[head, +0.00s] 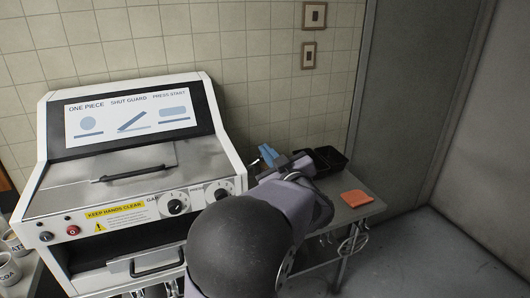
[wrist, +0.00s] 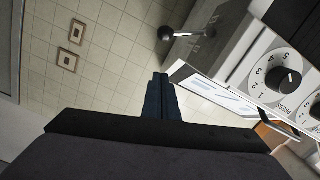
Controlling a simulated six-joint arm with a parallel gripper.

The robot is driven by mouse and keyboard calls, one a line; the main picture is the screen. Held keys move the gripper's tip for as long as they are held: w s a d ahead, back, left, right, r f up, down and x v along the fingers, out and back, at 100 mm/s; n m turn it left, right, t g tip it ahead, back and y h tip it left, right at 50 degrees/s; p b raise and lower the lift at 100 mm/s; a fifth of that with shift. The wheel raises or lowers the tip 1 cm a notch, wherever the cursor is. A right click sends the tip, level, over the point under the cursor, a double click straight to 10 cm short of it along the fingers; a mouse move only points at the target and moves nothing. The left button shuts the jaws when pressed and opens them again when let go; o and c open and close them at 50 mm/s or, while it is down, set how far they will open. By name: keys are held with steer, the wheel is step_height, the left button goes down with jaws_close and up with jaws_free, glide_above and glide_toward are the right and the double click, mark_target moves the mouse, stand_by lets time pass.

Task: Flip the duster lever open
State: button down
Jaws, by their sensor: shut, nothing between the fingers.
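In the wrist view a lever with a dark ball knob (wrist: 166,33) sticks out from the side of the machine on a short metal rod. I take it for the duster lever; it is not clear in the head view. My gripper (wrist: 160,78) has its blue fingers together and empty, apart from the knob, which shows beyond the fingertips. In the head view my gripper (head: 267,154) is beside the right side of the white machine (head: 52,183), with my arm in front of the machine's lower right part.
The machine has dials (head: 174,204), a metal lid with a handle (head: 138,173) and a sign panel (head: 130,114). On the side table right of it are a black tray (head: 328,160) and an orange cloth (head: 356,198). Mugs (head: 14,243) stand at lower left. A tiled wall is behind.

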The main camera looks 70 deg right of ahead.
mark_target(255, 163)
steer(key=w+d+f+p, duration=0.2)
steer(key=d+f, duration=0.2)
steer(key=shift+w+d, duration=0.25)
steer(key=shift+s+d+f+m+p, duration=0.2)
steer(key=shift+f+m+p, duration=0.1)
steer(key=shift+m, duration=0.2)
stand_by(0.5)
step_height(255, 163, down, 8)
steer(key=s+d+m, duration=0.1)
steer(key=m, duration=0.7)
steer(key=shift+s+d+f+t+y, duration=0.15)
steer(key=shift+s+d+t+y, duration=0.1)
steer(key=shift+s+t+y, duration=0.05)
steer(key=shift+f, duration=0.2)
stand_by(0.4)
steer(key=shift+r, duration=0.1)
